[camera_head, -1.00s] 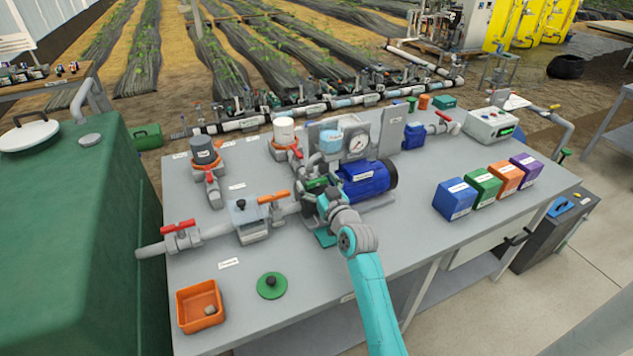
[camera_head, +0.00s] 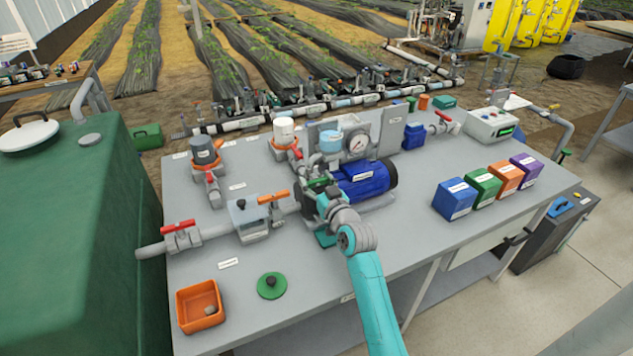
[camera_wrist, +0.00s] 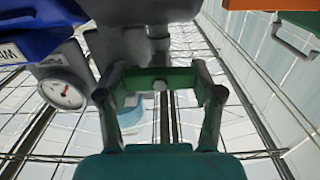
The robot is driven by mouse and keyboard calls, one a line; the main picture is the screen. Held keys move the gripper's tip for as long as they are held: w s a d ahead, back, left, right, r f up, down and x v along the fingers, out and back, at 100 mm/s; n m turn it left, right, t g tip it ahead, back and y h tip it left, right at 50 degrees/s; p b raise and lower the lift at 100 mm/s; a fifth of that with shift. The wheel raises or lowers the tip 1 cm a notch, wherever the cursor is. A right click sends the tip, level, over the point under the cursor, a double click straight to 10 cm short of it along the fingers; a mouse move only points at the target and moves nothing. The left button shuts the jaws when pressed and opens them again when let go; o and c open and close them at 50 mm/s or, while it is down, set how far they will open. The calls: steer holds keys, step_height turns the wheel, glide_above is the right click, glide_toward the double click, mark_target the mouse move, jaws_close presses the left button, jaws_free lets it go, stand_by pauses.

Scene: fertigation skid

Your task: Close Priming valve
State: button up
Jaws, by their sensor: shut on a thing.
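My gripper (camera_head: 314,192) is at the left end of the blue pump motor (camera_head: 365,180), among the pump's grey pipework. In the wrist view, the gripper (camera_wrist: 160,92) has its two dark fingers on either side of a green crosspiece (camera_wrist: 140,77) with a grey round stud at its middle. It is shut on this green piece, which looks like a valve handle. The green piece is mostly hidden behind the gripper in the head view. No priming label is readable, so I cannot confirm which valve this is.
An orange-handled valve (camera_head: 273,197) and a red-handled valve (camera_head: 180,228) sit on the pipe to the left. A pressure gauge (camera_head: 357,143) stands behind the motor and shows in the wrist view (camera_wrist: 62,94). An orange bin (camera_head: 186,318) is front left.

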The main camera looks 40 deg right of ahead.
steer(key=o, duration=1.2)
steer(key=shift+c, duration=0.2)
steer(key=shift+s, duration=0.1)
steer(key=v, duration=1.2)
